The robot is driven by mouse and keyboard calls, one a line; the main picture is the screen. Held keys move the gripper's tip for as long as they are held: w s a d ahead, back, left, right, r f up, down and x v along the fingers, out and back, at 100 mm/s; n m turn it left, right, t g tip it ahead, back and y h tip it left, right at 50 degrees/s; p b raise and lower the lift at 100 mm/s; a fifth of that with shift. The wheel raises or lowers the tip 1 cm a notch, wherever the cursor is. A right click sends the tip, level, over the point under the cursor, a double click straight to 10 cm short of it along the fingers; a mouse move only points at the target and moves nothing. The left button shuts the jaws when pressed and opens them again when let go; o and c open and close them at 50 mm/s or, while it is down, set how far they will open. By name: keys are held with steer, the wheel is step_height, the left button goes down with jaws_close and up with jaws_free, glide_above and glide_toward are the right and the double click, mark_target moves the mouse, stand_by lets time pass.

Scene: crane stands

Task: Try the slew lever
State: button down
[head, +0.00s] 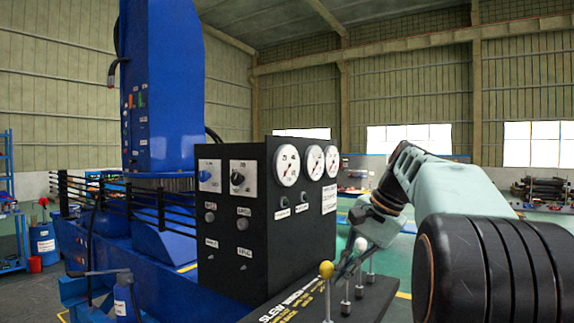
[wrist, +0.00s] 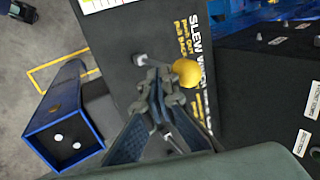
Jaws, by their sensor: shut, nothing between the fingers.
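The yellow-knobbed lever (head: 327,270) stands upright on the black lever console, nearest the word SLEW on the printed label (head: 292,305). Its yellow knob (wrist: 186,73) also shows in the wrist view, just beside my fingertips. My gripper (wrist: 158,84) is shut and empty, with its tips close to the knob; I cannot tell if they touch. In the head view my gripper (head: 343,270) is small and dark, just right of the yellow knob and partly hidden. A white-knobbed lever (head: 360,245) stands behind it, with another lever to its right.
A black gauge panel (head: 240,230) with dials and knobs rises left of the levers. A blue crane column (head: 165,90) and black railings stand behind it. In the wrist view a blue-edged box (wrist: 68,135) lies below left on the grey floor.

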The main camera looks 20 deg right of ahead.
mark_target(326, 262)
steer(key=shift+w+a, duration=0.4)
steer(key=shift+w, duration=0.1)
steer(key=shift+w+a+p, duration=0.1)
steer(key=shift+p, duration=0.25)
steer(key=shift+w+a+p, duration=0.75)
steer(key=shift+w+a, duration=0.05)
steer(key=shift+w, duration=0.35)
steer(key=shift+w+a+r, duration=0.1)
stand_by(0.6)
steer(key=s+d, duration=0.4)
steer(key=s, duration=0.2)
step_height(326, 262, up, 10)
steer(key=p, duration=0.6)
steer(key=shift+w, duration=0.15)
steer(key=shift+d, duration=0.1)
